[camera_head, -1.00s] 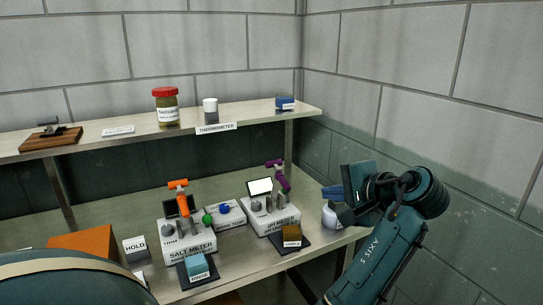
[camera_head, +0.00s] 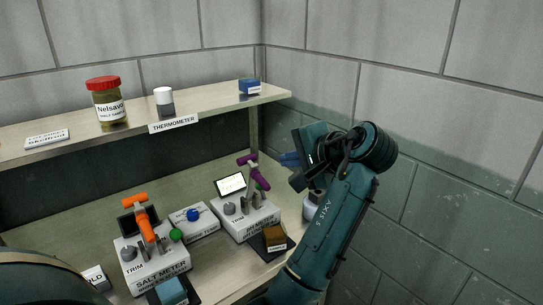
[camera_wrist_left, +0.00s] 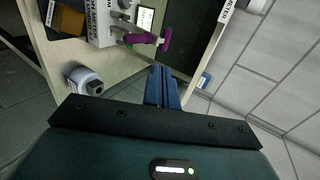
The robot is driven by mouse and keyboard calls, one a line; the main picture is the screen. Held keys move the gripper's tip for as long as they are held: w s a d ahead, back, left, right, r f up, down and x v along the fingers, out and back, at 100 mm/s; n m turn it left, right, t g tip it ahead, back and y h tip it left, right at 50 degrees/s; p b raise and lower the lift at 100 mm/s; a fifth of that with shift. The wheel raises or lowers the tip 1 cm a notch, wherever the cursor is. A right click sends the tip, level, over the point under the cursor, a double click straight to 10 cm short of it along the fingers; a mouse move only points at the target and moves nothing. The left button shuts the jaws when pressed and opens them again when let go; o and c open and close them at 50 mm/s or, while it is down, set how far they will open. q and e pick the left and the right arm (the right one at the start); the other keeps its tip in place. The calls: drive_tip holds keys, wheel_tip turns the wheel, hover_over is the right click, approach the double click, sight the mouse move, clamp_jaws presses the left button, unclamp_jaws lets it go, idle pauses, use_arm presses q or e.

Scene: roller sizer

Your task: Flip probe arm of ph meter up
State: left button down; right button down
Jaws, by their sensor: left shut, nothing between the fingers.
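The pH meter (camera_head: 250,218) is a white box with a lit screen on the bench, right of the salt meter. Its purple probe arm (camera_head: 259,174) slants, with a crosspiece at its upper end. The purple arm also shows in the left wrist view (camera_wrist_left: 146,39), above the fingers. My left gripper (camera_head: 285,159) is shut and empty, with its blue fingers to the right of the purple arm and apart from it. The fingers show in the left wrist view (camera_wrist_left: 162,87), below the purple crosspiece. My right gripper is not in view.
The salt meter (camera_head: 152,266) with an orange arm stands to the left. A white box with a blue knob (camera_head: 194,221) sits between the meters. A shelf (camera_head: 215,110) above holds a jar, a small white-capped container and a blue block. A wall is close on the right.

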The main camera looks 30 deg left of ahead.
sight(253, 165)
use_arm(q)
drive_tip(key=x, duration=0.4)
drive_tip(key=p+x, duration=0.1)
drive_tip(key=x, duration=0.3)
drive_tip(key=p+x, duration=0.1)
drive_tip(key=x, duration=0.3)
drive_tip(key=shift+w+a+r, duration=0.2)
drive_tip(key=shift+a, duration=0.4)
drive_tip(key=shift+w+a+r, duration=0.15)
drive_tip(key=shift+a, duration=0.3)
drive_tip(key=shift+w+a+r, duration=0.1)
drive_tip(key=shift+w+a, duration=0.1)
drive_tip(key=shift+a, duration=0.3)
drive_tip(key=shift+d, duration=0.1)
